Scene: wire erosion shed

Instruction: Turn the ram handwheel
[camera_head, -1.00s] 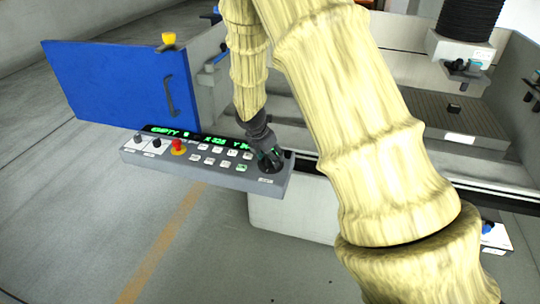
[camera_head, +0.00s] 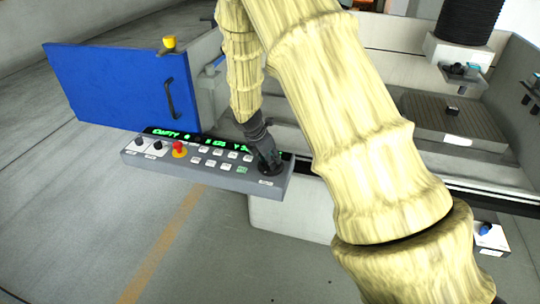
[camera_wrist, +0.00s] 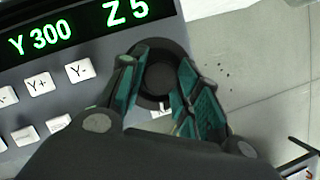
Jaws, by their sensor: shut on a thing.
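The ram handwheel (camera_wrist: 160,78) is a round black knob at the right end of the control panel (camera_head: 205,172). In the wrist view it sits between the two teal-padded fingers of my gripper (camera_wrist: 160,95), which is shut on it. The display (camera_wrist: 70,25) above it reads Y 300 and Z 5 in green. In the head view my gripper (camera_head: 268,162) reaches down onto the handwheel and mostly hides it.
The panel carries a red stop button (camera_head: 179,149), several white keys (camera_head: 215,155) and black knobs. A blue door (camera_head: 120,85) stands open behind it. The machine tank with a grey table (camera_head: 450,125) lies to the right. The floor in front is clear.

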